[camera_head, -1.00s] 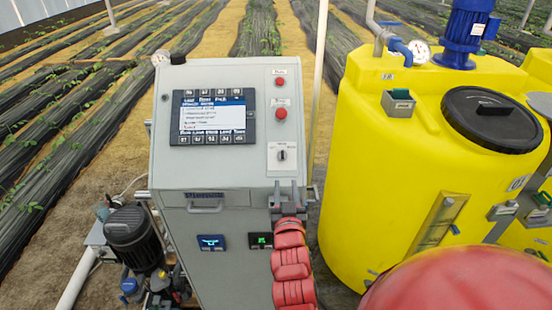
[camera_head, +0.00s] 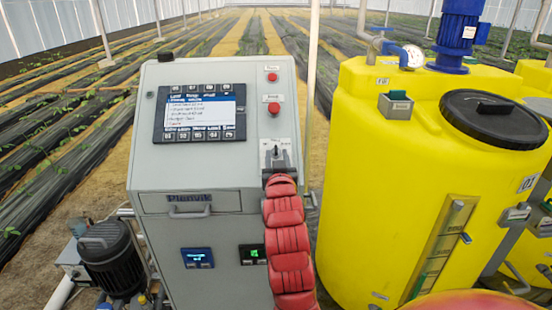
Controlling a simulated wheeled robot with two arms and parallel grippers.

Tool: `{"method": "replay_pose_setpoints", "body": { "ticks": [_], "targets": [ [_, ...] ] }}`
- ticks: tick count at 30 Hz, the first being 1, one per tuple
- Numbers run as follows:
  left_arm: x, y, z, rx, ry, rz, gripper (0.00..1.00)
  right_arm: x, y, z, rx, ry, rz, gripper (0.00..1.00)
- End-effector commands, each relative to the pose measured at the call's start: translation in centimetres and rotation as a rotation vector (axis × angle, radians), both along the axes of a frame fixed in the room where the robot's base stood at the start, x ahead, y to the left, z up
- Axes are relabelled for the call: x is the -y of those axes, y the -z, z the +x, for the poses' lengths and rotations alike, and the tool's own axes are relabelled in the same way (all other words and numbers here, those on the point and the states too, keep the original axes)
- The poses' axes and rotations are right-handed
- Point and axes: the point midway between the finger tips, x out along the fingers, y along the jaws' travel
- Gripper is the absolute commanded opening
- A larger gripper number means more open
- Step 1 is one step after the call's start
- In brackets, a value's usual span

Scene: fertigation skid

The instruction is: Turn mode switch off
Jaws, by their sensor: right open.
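The mode switch (camera_head: 276,150) is a small dark knob on a pale plate on the right side of the grey control cabinet's sloped face. My right gripper (camera_head: 277,160), on its red arm, reaches up from below. Its fingers are open at the switch, one on either side of the knob. I cannot tell whether they touch it. The lower part of the switch plate is hidden by the gripper, and the knob's exact position is too small to read. My left gripper is out of view.
The cabinet (camera_head: 160,165) carries a screen (camera_head: 200,112) and two red buttons (camera_head: 273,110) above the switch. A yellow tank (camera_head: 365,200) with a black lid stands close on the right. A dark motor (camera_head: 110,255) stands at lower left.

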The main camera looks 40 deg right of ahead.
Motion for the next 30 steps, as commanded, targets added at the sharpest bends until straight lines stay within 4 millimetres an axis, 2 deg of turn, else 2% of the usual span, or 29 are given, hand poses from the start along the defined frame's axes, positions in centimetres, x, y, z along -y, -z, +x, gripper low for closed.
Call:
{"method": "replay_pose_setpoints", "body": {
  "ticks": [3, 9, 20, 27, 30],
  "targets": [
    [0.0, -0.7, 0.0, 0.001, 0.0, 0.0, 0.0, 1.1, -0.2, 1.7, -0.005, 0.002, 0.003, 0.41],
    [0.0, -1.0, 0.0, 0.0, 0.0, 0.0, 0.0, 2.0, -0.2, 3.3, -0.003, 0.0, 0.003, 0.41],
    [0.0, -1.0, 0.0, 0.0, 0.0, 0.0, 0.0, 2.2, -0.1, 3.6, -0.001, -0.001, 0.002, 0.41],
    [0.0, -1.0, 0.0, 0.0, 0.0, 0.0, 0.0, 2.2, -0.1, 3.6, -0.001, 0.0, 0.002, 0.0],
    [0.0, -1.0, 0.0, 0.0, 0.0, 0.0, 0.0, 2.2, -0.1, 3.6, 0.0, -0.001, 0.001, 0.0]
  ]
}}
